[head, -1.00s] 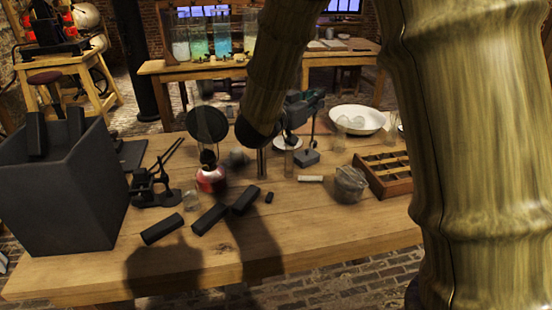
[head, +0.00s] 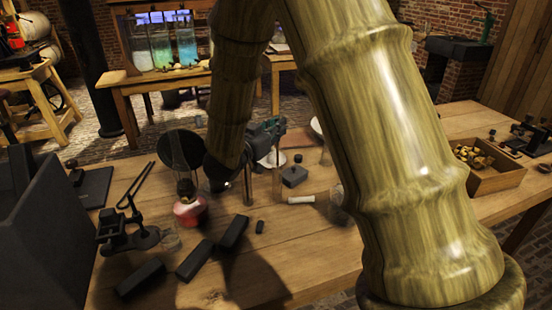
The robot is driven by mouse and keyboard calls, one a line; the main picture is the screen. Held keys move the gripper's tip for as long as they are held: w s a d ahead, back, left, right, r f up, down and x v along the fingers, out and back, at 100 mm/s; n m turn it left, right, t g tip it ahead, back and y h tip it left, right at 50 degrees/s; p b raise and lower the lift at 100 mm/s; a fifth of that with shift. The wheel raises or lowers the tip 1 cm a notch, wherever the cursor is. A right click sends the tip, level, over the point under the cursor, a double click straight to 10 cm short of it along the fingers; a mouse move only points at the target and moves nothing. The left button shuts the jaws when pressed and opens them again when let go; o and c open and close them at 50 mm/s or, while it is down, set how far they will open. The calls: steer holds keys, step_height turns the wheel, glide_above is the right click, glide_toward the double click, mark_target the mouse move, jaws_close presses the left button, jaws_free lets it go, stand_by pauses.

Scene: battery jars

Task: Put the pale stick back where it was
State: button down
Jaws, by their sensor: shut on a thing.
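A short pale stick (head: 301,200) lies on the wooden table (head: 320,245), right of the small dark block and just left of my large arm link. My gripper (head: 222,184) is at the dark lower end of my arm, left of the pale stick and apart from it. It is small, dark and partly blurred, close behind the red-based lamp. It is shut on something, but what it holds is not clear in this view.
The red-based lamp (head: 189,208) with a dark disc stands beside my gripper. Dark bars (head: 194,260) lie in front. A dark box (head: 40,230) stands left. A grey block (head: 294,176) is behind the stick. A wooden tray (head: 492,172) is at right. My arm hides the table's middle right.

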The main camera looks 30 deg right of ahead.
mark_target(278, 156)
steer(key=shift+s+f, duration=0.1)
steer(key=shift+f, duration=5.05)
steer(key=c, duration=1.5)
jaws_free()
steer(key=shift+a, duration=0.1)
steer(key=b+v, duration=0.1)
steer(key=v, duration=1.1)
